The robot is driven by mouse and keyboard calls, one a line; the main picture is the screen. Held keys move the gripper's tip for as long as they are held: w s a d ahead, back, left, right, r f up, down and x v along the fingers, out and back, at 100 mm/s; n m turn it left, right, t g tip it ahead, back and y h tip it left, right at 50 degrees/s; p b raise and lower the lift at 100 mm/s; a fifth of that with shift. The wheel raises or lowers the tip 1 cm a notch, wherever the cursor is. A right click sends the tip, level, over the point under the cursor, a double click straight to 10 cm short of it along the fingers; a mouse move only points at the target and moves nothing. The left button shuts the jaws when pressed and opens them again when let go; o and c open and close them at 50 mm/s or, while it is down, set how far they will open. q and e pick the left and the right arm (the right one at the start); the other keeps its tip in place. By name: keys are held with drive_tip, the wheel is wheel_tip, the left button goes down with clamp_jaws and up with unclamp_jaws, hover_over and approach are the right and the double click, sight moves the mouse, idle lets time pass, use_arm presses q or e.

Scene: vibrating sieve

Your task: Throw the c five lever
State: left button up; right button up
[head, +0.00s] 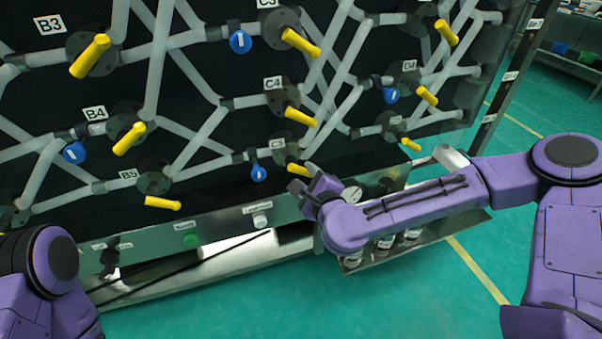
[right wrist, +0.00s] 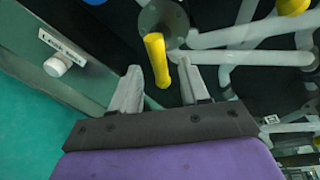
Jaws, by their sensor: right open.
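The C5 lever (head: 297,169) is a yellow handle on a round dark hub under the C5 label, low on the black pipe panel. My right gripper (head: 304,180) is right at it, partly in front of its lower end. In the right wrist view the yellow C5 lever (right wrist: 155,55) hangs down from its hub (right wrist: 162,20), with its free end between the two open fingers of my right gripper (right wrist: 158,72). A gap shows on both sides of the lever, wider on the right. My left gripper is out of view; only part of my left arm shows.
The C4 lever (head: 299,116) is above and the B5 lever (head: 162,203) to the left. A blue valve handle (head: 258,173) sits just left of C5. A metal ledge with a white knob (head: 260,220) and a green button (head: 190,240) runs below.

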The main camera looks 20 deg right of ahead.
sight(303, 169)
drive_tip(key=x, duration=0.4)
drive_tip(key=shift+w+f, duration=0.15)
drive_tip(key=shift+w, duration=0.1)
clamp_jaws()
drive_tip(key=shift+s, duration=0.1)
drive_tip(key=shift+n, duration=0.3)
drive_tip(key=shift+d+r+n+h+p, duration=0.15)
drive_tip(key=shift+n+h+p, duration=0.1)
drive_tip(key=shift+n+p, duration=0.3)
drive_tip(key=shift+a+r+n+h+p, duration=0.1)
drive_tip(key=shift+r+n+h+p, duration=0.25)
drive_tip(key=shift+n, duration=0.3)
drive_tip(key=n+h+p, duration=0.1)
drive_tip(key=n, duration=0.2)
drive_tip(key=shift+d+r, duration=0.1)
drive_tip(key=shift+r, duration=0.05)
drive_tip(key=n, duration=0.1)
drive_tip(key=n+p, duration=0.1)
drive_tip(key=shift+r+n+t+h, duration=0.25)
drive_tip(key=shift+n+t+h, duration=0.05)
drive_tip(key=shift+n+h, duration=0.1)
drive_tip(key=shift+s+r+n+t+h, duration=0.15)
drive_tip(key=shift+n+t+h, duration=0.2)
drive_tip(key=shift+n, duration=1.05)
